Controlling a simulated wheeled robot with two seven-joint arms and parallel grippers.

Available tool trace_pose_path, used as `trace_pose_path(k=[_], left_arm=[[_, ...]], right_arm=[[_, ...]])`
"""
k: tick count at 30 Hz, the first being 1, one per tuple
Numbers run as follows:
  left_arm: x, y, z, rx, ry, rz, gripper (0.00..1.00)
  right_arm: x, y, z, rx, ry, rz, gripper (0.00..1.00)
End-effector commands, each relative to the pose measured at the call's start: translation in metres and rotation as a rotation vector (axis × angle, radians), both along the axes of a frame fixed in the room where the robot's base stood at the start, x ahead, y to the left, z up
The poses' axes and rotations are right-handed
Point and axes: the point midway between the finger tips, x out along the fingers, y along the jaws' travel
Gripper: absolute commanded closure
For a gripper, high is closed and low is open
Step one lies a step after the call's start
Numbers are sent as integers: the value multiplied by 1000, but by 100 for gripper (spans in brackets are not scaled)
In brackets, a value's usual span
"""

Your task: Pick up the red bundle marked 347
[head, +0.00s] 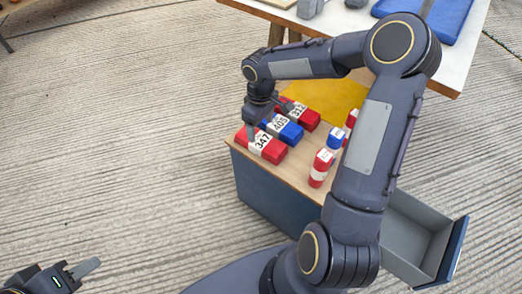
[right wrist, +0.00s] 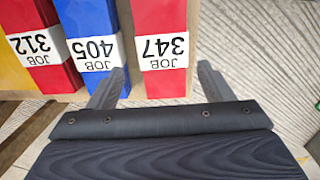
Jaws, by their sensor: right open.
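The red bundle marked 347 (head: 272,153) lies on the wooden top of a blue cabinet, near its left edge, with a white label band around it. In the right wrist view the bundle (right wrist: 160,20) runs up the middle, its label upside down. My right gripper (head: 262,125) is open over the bundle in the head view. In the right wrist view its two fingers (right wrist: 163,70) stand on either side of the bundle's near end; I cannot tell how high they are. My left gripper (head: 75,275) is at the bottom left corner, far from the bundle, partly cut off.
The blue bundle marked 405 (head: 284,128) lies beside it, then the red bundle marked 312 (head: 303,114). Small red and blue blocks (head: 320,168) stand to the right on the cabinet top (head: 293,175). An open drawer (head: 420,232) juts out right. A white table (head: 470,40) stands behind.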

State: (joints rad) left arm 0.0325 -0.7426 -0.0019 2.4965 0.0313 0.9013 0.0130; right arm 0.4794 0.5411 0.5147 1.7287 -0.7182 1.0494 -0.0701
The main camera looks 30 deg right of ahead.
Motion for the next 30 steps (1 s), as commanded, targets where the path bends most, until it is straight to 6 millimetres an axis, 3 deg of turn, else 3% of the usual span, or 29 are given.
trace_pose_path(k=[15, 23, 30], left_arm=[[0, 0, -35, 0, 0, 0, 64], [0, 0, -35, 0, 0, 0, 64], [0, 0, -35, 0, 0, 0, 64]], right_arm=[[-4, 0, -65, 1, 2, -1, 26], [-4, 1, -69, 0, -1, -1, 26], [-4, 0, -69, 0, -1, -1, 54]])
